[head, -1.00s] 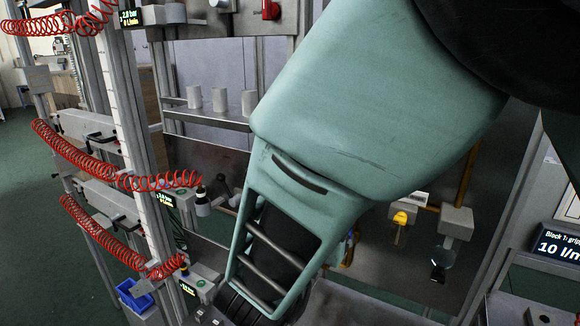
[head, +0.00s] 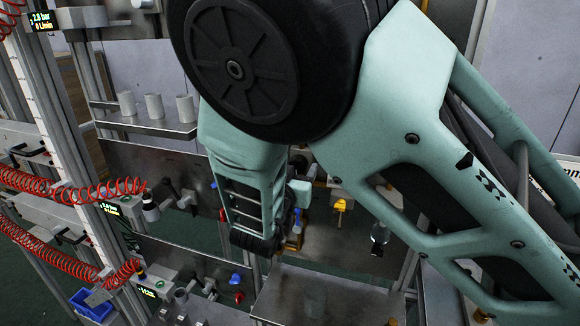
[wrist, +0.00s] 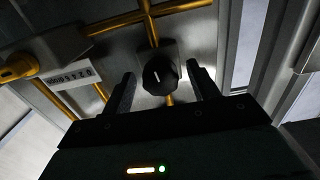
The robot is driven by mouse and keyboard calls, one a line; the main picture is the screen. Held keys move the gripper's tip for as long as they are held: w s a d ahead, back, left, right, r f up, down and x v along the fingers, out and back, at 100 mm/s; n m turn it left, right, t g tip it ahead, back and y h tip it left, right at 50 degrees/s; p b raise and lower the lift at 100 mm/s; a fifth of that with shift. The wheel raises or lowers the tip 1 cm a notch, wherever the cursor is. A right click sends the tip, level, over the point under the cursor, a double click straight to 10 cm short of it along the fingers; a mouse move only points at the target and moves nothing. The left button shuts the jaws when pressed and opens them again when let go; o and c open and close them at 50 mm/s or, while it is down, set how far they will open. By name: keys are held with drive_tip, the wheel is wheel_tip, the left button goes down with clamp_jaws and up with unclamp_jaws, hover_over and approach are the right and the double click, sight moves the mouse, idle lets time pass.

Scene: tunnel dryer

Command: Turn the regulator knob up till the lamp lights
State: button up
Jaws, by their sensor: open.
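My gripper (wrist: 161,71) is open, with one dark finger on each side of the knob. Gaps show between the fingers and the knob; I cannot tell how far the fingertips reach along it. In the head view my own arm covers the knob and most of the gripper. I cannot make out the lamp in either view.
A yellow valve handle (head: 341,205) and a dark fitting with a clear bowl (head: 380,234) are right of my arm. White cups (head: 154,107) stand on a shelf at left. Red coiled hoses (head: 75,190) hang at far left. A pale label (wrist: 72,74) is left of the knob.

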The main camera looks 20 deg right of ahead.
drive_tip(key=c, duration=1)
drive_tip(key=b, duration=0.1)
drive_tip(key=m+b, duration=0.1)
drive_tip(key=b, duration=0.1)
drive_tip(key=shift+f+m, duration=0.3)
drive_tip(key=shift+m+b, duration=0.3)
drive_tip(key=shift+b, duration=0.15)
drive_tip(key=shift+r+m, duration=0.3)
drive_tip(key=o, duration=1)
